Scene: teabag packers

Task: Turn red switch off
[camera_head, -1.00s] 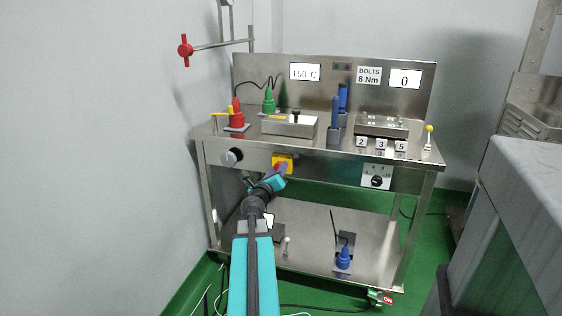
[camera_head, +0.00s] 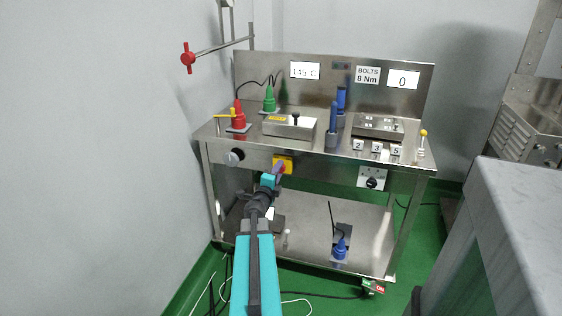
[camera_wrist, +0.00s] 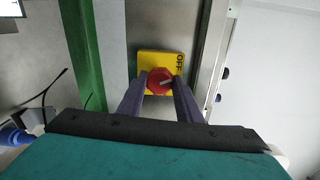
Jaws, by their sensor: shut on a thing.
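The red switch is a round red knob (camera_wrist: 159,81) on a square yellow plate (camera_wrist: 147,58), fixed to the metal front panel. The word OFF is printed on the plate's right side in the wrist view, and a pale mark slants across the knob. My gripper (camera_wrist: 162,85) has its two purple fingers on either side of the knob and is shut on it. In the head view, the yellow plate (camera_head: 289,160) shows under the bench top, and my gripper (camera_head: 277,171) hides most of the knob.
The bench top (camera_head: 250,139) overhangs the panel. A lower shelf (camera_head: 312,220) lies below my arm. A grey block (camera_head: 520,215) stands at the right.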

